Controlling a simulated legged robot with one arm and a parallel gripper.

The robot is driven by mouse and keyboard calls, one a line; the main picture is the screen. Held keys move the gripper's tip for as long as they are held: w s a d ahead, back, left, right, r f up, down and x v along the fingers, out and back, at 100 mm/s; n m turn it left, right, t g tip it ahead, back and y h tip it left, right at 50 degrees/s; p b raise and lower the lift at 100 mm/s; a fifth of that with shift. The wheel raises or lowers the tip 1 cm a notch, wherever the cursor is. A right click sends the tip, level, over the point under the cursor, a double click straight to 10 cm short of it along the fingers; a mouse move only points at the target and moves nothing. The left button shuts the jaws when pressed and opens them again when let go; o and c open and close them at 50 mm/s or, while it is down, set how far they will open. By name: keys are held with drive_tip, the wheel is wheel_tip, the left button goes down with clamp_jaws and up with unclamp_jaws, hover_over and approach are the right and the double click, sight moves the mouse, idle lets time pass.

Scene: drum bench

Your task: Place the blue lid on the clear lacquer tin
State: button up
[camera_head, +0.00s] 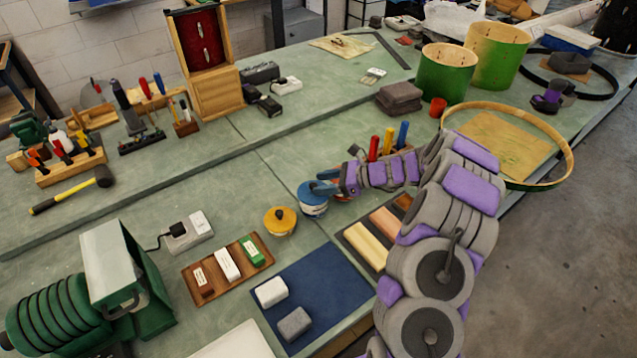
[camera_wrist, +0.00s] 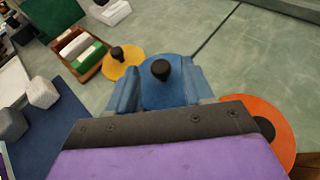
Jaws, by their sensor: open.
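The blue lid (camera_wrist: 165,95) with a black knob lies between the two fingers of my gripper (camera_wrist: 161,86) in the wrist view. The fingers are open, one on each side of the lid. In the head view my gripper (camera_head: 318,185) is at the top of a short tin (camera_head: 313,208) with a pale and blue side. The blue lid appears to rest on this tin, level with its rim. The fingers partly hide the rim, so I cannot tell how well the lid is seated. The tin's label is too small to read.
A yellow-lidded tin (camera_head: 280,221) stands close on the left. An orange lid (camera_wrist: 262,122) shows close on the right in the wrist view. A wooden tray of blocks (camera_head: 228,270) and a blue mat (camera_head: 325,282) lie nearer.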

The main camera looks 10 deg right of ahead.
drive_tip(key=p+v, duration=0.2)
drive_tip(key=v, duration=0.8)
drive_tip(key=s+a+r+n+g+h, duration=0.25)
drive_tip(key=s+a+r+n, duration=0.35)
drive_tip(key=s+a, duration=0.3)
drive_tip(key=s+a+r+n+g+h, duration=0.1)
drive_tip(key=s+a+r+n+g, duration=0.3)
drive_tip(key=s+a+r+n, duration=0.35)
drive_tip(key=s+d+n+h, duration=0.2)
drive_tip(key=s+n+h, duration=0.2)
drive_tip(key=s, duration=0.8)
drive_tip(key=s+d+n+h, duration=0.3)
drive_tip(key=s+n+h, duration=0.2)
drive_tip(key=s, duration=0.8)
drive_tip(key=shift+s, duration=0.3)
drive_tip(key=shift+r, duration=0.1)
